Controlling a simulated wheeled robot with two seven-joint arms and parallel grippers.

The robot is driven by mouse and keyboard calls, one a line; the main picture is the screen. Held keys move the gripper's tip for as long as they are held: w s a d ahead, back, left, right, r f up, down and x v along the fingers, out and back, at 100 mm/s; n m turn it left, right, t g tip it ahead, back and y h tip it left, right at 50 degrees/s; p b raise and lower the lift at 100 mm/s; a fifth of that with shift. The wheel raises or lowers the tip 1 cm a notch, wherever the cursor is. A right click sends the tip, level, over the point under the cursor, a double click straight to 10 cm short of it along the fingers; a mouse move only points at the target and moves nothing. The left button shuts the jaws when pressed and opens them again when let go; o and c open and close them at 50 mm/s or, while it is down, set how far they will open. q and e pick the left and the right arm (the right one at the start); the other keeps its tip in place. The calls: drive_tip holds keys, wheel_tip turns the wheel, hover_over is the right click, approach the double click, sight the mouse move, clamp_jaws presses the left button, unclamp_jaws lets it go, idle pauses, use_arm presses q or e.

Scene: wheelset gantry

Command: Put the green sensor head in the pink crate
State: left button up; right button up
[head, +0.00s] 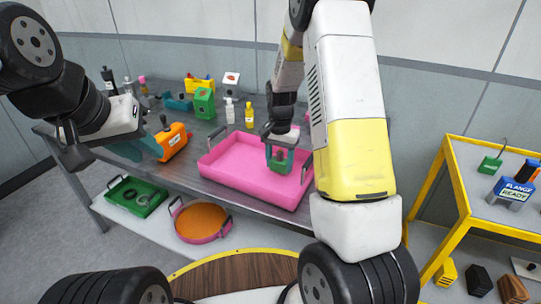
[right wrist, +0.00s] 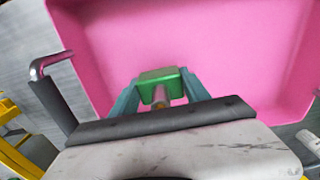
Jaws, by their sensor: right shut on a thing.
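The green sensor head (head: 281,165) is a small green block held between the teal fingers of my right gripper (head: 280,156). It is over the inside of the pink crate (head: 228,162), toward its right end. The right wrist view shows the green sensor head (right wrist: 160,76) gripped between both fingertips (right wrist: 160,92), with the pink crate floor (right wrist: 190,40) behind it. I cannot tell whether it touches the floor. My left gripper (head: 146,149) is at the left, its teal fingers close beside an orange device (head: 174,141); whether they are closed is unclear.
A green box (head: 204,103), yellow bottle (head: 249,115) and white bottle (head: 229,110) stand behind the crate. A lower shelf holds a green tray (head: 137,197) and a round pink-rimmed basket (head: 201,221). A yellow-framed table (head: 467,185) with a blue flange sign (head: 514,188) stands right.

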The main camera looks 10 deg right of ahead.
drive_tip(key=shift+f, duration=1.1)
drive_tip(key=shift+f, duration=0.15)
drive_tip(key=o, duration=1.5)
drive_tip(key=shift+c, duration=0.2)
